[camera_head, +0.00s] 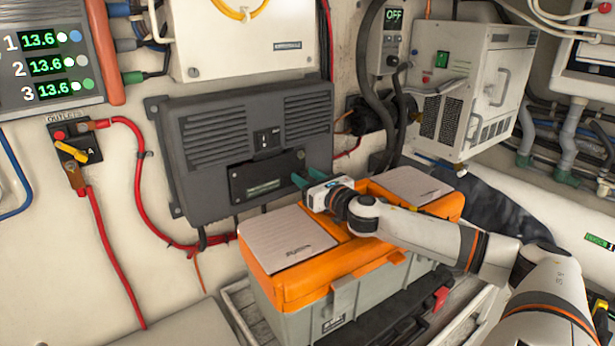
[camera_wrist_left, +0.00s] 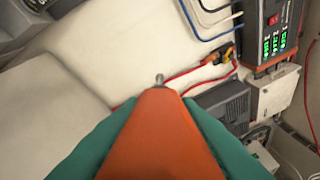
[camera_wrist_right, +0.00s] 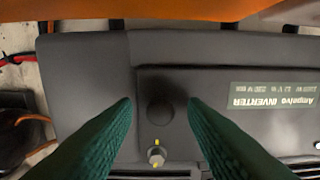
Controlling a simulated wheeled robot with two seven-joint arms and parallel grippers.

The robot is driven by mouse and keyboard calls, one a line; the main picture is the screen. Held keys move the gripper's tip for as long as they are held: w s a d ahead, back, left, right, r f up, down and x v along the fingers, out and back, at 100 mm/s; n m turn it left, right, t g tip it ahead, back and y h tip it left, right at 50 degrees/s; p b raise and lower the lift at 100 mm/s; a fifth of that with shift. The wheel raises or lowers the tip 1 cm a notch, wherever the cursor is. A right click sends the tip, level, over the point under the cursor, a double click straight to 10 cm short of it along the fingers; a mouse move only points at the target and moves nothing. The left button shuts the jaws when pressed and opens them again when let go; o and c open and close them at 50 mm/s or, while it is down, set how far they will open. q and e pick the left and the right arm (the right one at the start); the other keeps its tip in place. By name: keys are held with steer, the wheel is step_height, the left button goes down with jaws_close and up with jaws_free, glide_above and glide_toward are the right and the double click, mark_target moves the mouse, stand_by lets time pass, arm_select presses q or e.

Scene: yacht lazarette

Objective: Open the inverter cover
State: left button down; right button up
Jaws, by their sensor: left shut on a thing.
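The dark grey inverter (camera_head: 205,150) is fixed to the wall left of centre in the head view. Its cover (camera_head: 245,187), a black lower panel with a label, looks closed. In the right wrist view the cover (camera_wrist_right: 220,125) shows upside down, with a round dark knob (camera_wrist_right: 160,112) and a screw (camera_wrist_right: 156,156) with yellow marks. My right gripper (camera_head: 308,178) is open in front of the panel's right end, its fingers either side of the knob in its wrist view. My left gripper (camera_wrist_left: 160,125) is shut on an orange tool (camera_wrist_left: 160,140) with a metal tip, away from the inverter.
An orange and grey toolbox (camera_head: 290,285) stands just below the inverter, under my right arm. Red cables (camera_head: 130,122) run along the wall at left. A white unit (camera_head: 470,85) and black hoses (camera_head: 370,60) are at right.

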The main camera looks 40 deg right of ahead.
steer(key=shift+c, duration=0.6)
jaws_close()
arm_select(q)
steer(key=shift+w, duration=0.1)
arm_select(e)
steer(key=shift+f, duration=0.1)
